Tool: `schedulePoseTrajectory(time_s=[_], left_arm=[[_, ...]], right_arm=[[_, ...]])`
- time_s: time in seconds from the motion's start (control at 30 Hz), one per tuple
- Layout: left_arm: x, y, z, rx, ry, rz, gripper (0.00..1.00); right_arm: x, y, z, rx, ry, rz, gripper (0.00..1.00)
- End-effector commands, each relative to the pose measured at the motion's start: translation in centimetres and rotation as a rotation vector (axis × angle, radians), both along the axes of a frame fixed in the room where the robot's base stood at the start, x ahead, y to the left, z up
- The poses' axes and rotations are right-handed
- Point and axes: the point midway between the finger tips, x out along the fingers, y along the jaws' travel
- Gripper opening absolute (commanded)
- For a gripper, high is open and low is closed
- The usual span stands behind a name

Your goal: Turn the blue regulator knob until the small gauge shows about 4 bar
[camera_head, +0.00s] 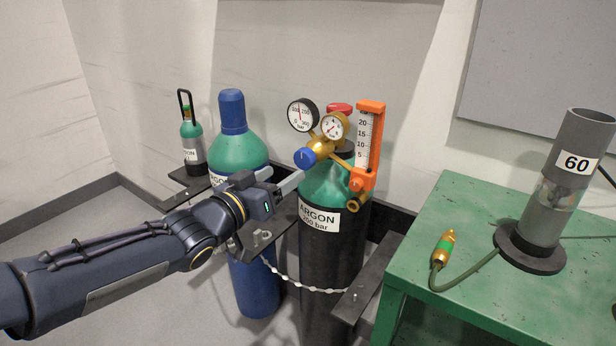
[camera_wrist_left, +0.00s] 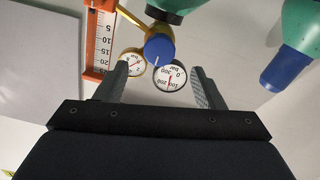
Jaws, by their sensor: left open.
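The blue regulator knob (camera_head: 305,158) sits on the brass regulator atop the green-shouldered argon cylinder (camera_head: 334,237). It also shows in the left wrist view (camera_wrist_left: 159,47), between and beyond my fingertips. The small gauge (camera_head: 333,126) has a white face and a red needle; its reading is too small to tell surely. The large gauge (camera_head: 302,114) is left of it. My left gripper (camera_head: 282,180) is open, below and left of the knob and apart from it. In the left wrist view my left gripper (camera_wrist_left: 160,80) has its fingers spread with nothing between them. My right gripper is not in view.
An orange flow meter (camera_head: 369,147) stands close right of the gauges. A blue-capped cylinder (camera_head: 238,155) stands behind my left arm. A chain (camera_head: 305,288) hangs across the cylinders. A green table (camera_head: 455,225) at right bears a grey tube marked 60 (camera_head: 555,185) and a brass fitting (camera_head: 443,247).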

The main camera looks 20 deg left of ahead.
Motion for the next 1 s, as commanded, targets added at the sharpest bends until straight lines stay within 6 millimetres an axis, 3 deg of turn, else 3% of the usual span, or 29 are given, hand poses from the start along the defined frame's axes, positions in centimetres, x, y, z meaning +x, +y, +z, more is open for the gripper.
schedulePoseTrajectory(time_s=[0.43, 0.83, 1.0], left_arm=[[6.0, -2.2, 0.0, 0.0, 0.0, 0.0, 0.63], [7.0, -2.6, 0.1, 0.0, 0.001, 0.001, 0.63], [7.0, -2.5, 0.1, 0.0, 0.001, 0.001, 0.43]], right_arm=[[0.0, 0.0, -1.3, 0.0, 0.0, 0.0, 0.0], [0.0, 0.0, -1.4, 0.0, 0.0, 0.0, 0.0], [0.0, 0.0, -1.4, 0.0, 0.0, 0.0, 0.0]])
